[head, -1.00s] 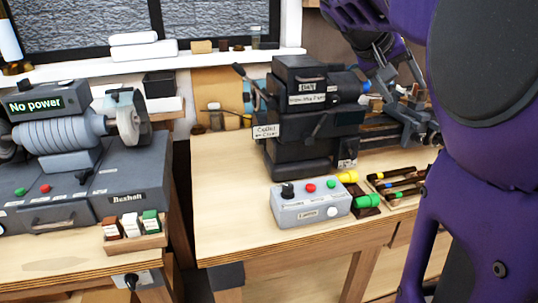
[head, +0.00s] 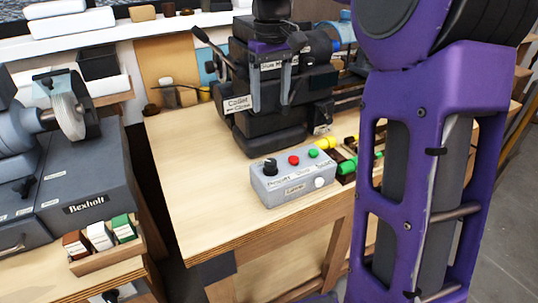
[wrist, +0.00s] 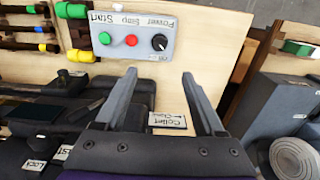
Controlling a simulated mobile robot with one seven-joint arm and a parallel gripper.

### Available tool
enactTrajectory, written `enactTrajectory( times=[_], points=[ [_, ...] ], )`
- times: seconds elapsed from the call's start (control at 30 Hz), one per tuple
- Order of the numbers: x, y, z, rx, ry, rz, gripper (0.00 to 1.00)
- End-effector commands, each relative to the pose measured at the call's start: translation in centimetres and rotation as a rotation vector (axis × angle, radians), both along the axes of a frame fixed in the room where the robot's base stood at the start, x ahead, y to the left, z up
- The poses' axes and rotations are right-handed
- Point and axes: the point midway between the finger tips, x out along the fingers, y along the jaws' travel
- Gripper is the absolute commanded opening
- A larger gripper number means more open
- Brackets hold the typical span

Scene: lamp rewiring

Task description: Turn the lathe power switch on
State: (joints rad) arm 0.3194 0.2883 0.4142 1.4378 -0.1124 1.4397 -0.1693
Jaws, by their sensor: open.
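The grey lathe control box (head: 290,190) sits on the wooden bench in front of the lathe. Its black power knob (head: 270,165) is on top at the left, beside a red button and a green button. I cannot tell the knob's setting. My gripper (head: 272,106) is open and empty, over the front of the dark lathe (head: 270,135) and behind the box in the head view. In the wrist view, the knob lies beyond and between my fingertips (wrist: 159,74), apart from them.
A Collet sign (head: 237,104) is on the lathe. Yellow- and green-handled tools (head: 347,166) lie right of the box. At left, a grey Bexholt machine (head: 90,190) stands on another bench, with a small wooden tray of boxes (head: 105,258). Bench left of the control box is clear.

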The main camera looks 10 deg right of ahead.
Motion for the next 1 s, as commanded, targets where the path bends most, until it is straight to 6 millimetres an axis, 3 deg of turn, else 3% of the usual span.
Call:
enactTrajectory(
  times=[0.17, 0.7, 1.0],
  points=[
    [-0.1, 0.0, -2.7, -0.001, 0.004, 0.0, 0.71],
    [-0.1, 0.0, -14.1, -0.003, 0.002, -0.002, 0.71],
    [0.0, -0.1, -16.9, -0.003, 0.0, -0.002, 0.71]
  ],
)
